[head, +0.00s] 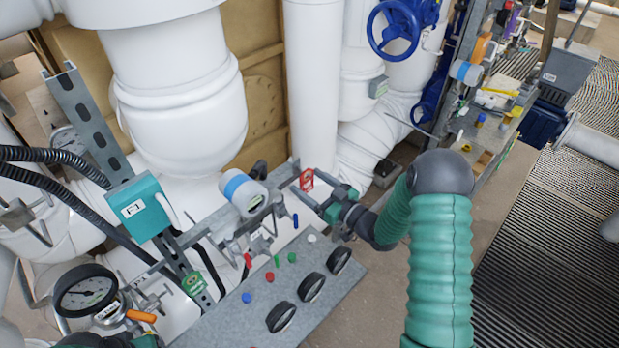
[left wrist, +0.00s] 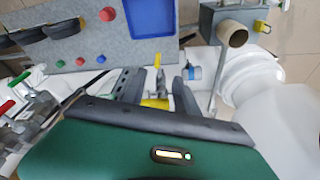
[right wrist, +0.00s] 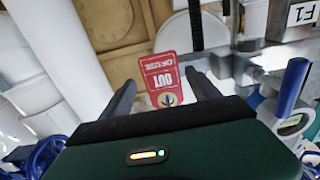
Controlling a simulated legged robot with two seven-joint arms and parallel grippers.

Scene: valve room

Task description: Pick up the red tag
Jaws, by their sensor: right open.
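The red tag (head: 307,180) hangs on the frame behind the panel in the middle of the head view. In the right wrist view the red tag (right wrist: 163,75) shows upside-down white lettering and a hole near its lower end. My right gripper (head: 322,193) is open beside the tag. In the right wrist view its fingers (right wrist: 163,95) stand apart on both sides of the tag; I cannot tell whether they touch it. My left gripper (left wrist: 158,82) shows with its fingers apart, and a yellow-ended part (left wrist: 155,103) appears between them.
A grey panel (head: 238,325) with coloured buttons and black knobs lies below the tag. A blue-and-white cylinder (head: 242,190) stands left of it. A teal box (head: 143,208), gauge (head: 86,290) and black hoses crowd the left. White pipes (head: 315,80) rise behind; grating (head: 535,260) lies right.

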